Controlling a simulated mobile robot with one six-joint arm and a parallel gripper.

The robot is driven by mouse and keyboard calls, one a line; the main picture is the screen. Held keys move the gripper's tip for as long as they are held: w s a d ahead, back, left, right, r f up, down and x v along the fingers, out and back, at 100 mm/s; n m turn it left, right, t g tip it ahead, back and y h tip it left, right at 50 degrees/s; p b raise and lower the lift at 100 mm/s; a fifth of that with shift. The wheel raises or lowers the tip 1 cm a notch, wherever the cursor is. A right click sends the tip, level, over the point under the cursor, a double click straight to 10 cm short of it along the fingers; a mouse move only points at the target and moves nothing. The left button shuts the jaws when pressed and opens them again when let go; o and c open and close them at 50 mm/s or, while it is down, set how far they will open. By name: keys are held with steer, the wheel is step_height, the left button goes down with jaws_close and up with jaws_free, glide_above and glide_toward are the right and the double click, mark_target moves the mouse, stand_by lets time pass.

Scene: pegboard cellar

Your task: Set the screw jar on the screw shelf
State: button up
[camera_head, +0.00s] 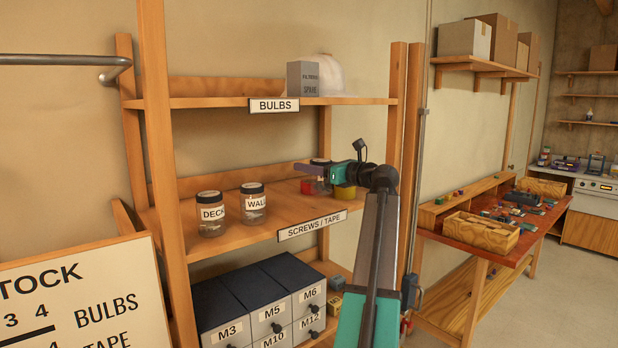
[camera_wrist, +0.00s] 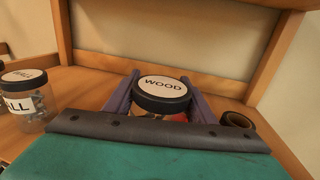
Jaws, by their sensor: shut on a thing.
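The screw jar held by my gripper has a black lid with a white "WOOD" label (camera_wrist: 162,87). My gripper (camera_wrist: 160,103) is shut around it, with one purple finger on each side. In the head view my gripper (camera_head: 318,171) is over the right part of the middle shelf (camera_head: 277,212), which is labelled "SCREWS / TAPE". The jar's dark lid (camera_head: 320,161) shows just above the fingers there. Its lower body is mostly hidden, so I cannot tell whether its base touches the shelf.
Jars "DECK" (camera_head: 211,214) and "WALL" (camera_head: 253,203) stand left on the same shelf. The "BULBS" shelf (camera_head: 220,102) is above, with a grey box (camera_head: 303,79). Dark drawers (camera_head: 262,295) are below.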

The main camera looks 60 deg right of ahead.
steer(key=shift+w+d+f+p, duration=0.15)
steer(key=shift+w+f+p, duration=0.1)
steer(key=shift+f+p, duration=0.25)
steer(key=shift+w+d+f+p, duration=0.1)
steer(key=shift+w+f+p, duration=0.15)
steer(key=shift+f, duration=0.3)
steer(key=shift+d+f, duration=0.1)
steer(key=shift+f, duration=0.65)
steer(key=shift+f, duration=0.15)
steer(key=o, duration=1.3)
steer(key=shift+r, duration=0.2)
steer(key=shift+s+f, duration=0.15)
steer(key=shift+s, duration=0.15)
steer(key=s+b, duration=0.1)
steer(key=s, duration=0.2)
steer(key=s+a+b, duration=0.1)
steer(key=s, duration=0.3)
steer(key=s+b, duration=0.1)
steer(key=s, duration=0.3)
steer(key=shift+s+a, duration=0.15)
steer(key=shift+a, duration=0.15)
